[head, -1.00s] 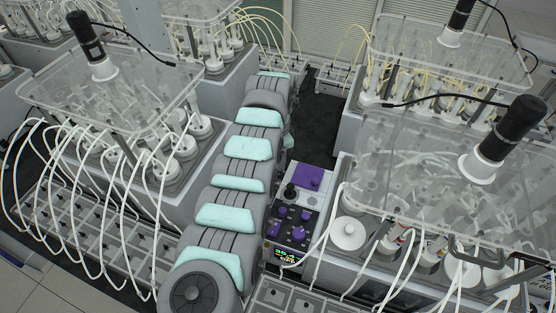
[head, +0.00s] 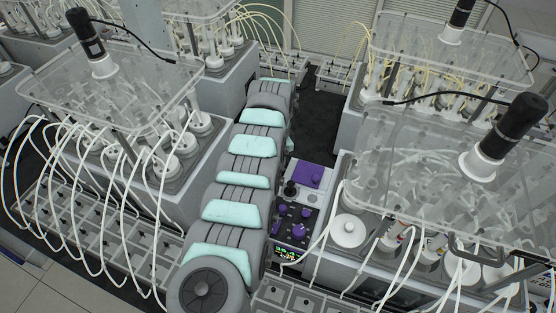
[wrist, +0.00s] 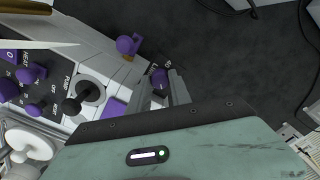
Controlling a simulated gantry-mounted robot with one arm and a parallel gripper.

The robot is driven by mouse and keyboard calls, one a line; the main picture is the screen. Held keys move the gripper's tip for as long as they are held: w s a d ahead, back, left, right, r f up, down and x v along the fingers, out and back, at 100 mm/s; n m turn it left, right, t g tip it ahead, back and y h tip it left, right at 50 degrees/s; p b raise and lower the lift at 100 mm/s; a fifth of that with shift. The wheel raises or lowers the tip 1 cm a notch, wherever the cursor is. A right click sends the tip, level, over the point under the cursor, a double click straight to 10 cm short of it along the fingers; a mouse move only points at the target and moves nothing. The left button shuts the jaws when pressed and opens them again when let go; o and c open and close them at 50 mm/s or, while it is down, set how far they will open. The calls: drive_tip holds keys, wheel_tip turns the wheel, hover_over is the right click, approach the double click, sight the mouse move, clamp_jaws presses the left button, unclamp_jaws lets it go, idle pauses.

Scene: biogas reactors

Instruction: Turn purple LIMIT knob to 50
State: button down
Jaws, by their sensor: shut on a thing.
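In the wrist view my gripper (wrist: 168,88) reaches in from the lower middle, its grey fingers shut on a small purple knob (wrist: 160,77). Small white lettering sits beside the knob, too small and blurred to read surely, so its exact setting cannot be told. The fingers hide part of the knob. In the head view my grey and mint arm runs down the middle, and the gripper and the held knob are hidden behind it. The control panel (head: 297,222) with purple knobs stands just right of the arm.
A black pump lever (wrist: 78,100) and another purple knob (wrist: 128,45) are near the fingers in the wrist view. Clear-lidded reactors (head: 440,165) with white tubes stand on both sides. Dark open floor (head: 318,120) lies beyond the panel.

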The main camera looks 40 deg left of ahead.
drive_tip(key=shift+n, duration=0.3)
drive_tip(key=n, duration=0.2)
drive_tip(key=shift+f+n, duration=0.1)
drive_tip(key=shift+n, duration=0.3)
drive_tip(key=shift+n+b, duration=1.6)
drive_tip(key=shift+n, duration=1.1)
drive_tip(key=c, duration=1.5)
unclamp_jaws()
drive_tip(key=shift+o, duration=0.2)
drive_tip(key=shift+r, duration=0.2)
wheel_tip(320, 180, up, 11)
drive_tip(key=b, duration=0.2)
drive_tip(key=shift+f, duration=0.2)
